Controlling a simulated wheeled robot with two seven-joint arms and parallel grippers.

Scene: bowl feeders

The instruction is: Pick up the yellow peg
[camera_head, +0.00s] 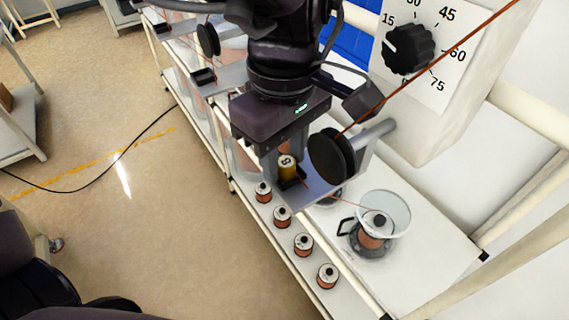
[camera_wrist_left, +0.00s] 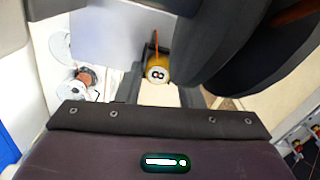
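My left gripper (camera_head: 284,160) is pointed down over the bracket. Its dark fingers appear open, on either side of the peg with a gap, and contact cannot be seen. The fingers are partly hidden. My right gripper is not in view.
A black round wheel (camera_head: 332,156) is close to the right of my left gripper. A panel with a black dial (camera_head: 409,49) is behind it. Several copper coils, one of them here (camera_head: 303,244), line the white table edge. A clear bowl (camera_head: 385,210) stands right.

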